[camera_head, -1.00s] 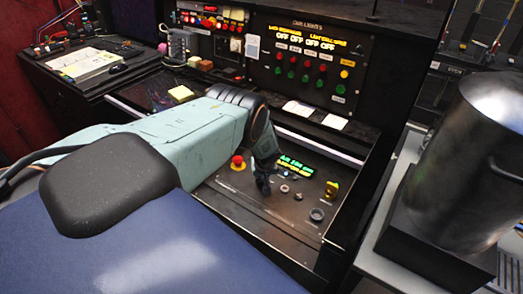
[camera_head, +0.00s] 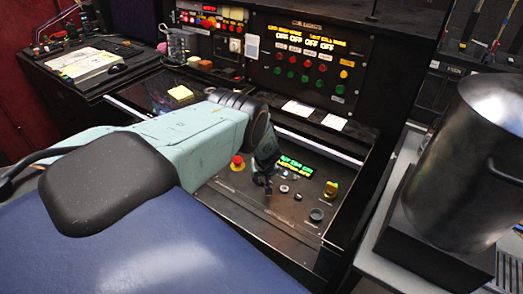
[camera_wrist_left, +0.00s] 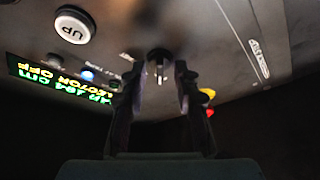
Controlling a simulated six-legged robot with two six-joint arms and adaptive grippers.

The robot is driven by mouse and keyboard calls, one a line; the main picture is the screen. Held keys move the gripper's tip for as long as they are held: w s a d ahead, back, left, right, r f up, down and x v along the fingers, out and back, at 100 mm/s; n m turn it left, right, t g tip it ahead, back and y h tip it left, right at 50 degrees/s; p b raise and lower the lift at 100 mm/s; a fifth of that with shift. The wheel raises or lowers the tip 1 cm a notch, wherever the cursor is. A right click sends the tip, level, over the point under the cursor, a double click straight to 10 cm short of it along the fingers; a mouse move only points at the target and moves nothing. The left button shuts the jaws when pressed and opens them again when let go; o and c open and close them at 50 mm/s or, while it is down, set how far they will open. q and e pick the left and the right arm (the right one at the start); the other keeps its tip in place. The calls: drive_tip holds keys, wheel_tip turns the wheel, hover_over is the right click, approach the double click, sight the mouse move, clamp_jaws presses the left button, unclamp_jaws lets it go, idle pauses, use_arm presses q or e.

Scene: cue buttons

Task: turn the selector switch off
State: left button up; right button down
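The selector switch (camera_wrist_left: 158,63) shows in the left wrist view as a small dark knob with a pale mark, on the sloping panel. My left gripper (camera_wrist_left: 157,82) is open, with one finger on each side of the switch in that view. I cannot tell whether the fingers touch it. In the head view my left gripper (camera_head: 267,184) points down at the panel (camera_head: 270,225), left of the green-lit display (camera_head: 296,166), and hides the switch. My right gripper is not in view.
A yellow knob (camera_head: 331,189) and a dark-ringed button (camera_head: 316,214) are to the right. The white UP button (camera_wrist_left: 73,26) is near. A metal pot (camera_head: 465,165) stands far right.

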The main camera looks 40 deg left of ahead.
use_arm(q)
drive_tip(key=shift+r, duration=0.15)
drive_tip(key=shift+v, duration=1)
drive_tip(key=v, duration=1)
drive_tip(key=shift+d, duration=0.1)
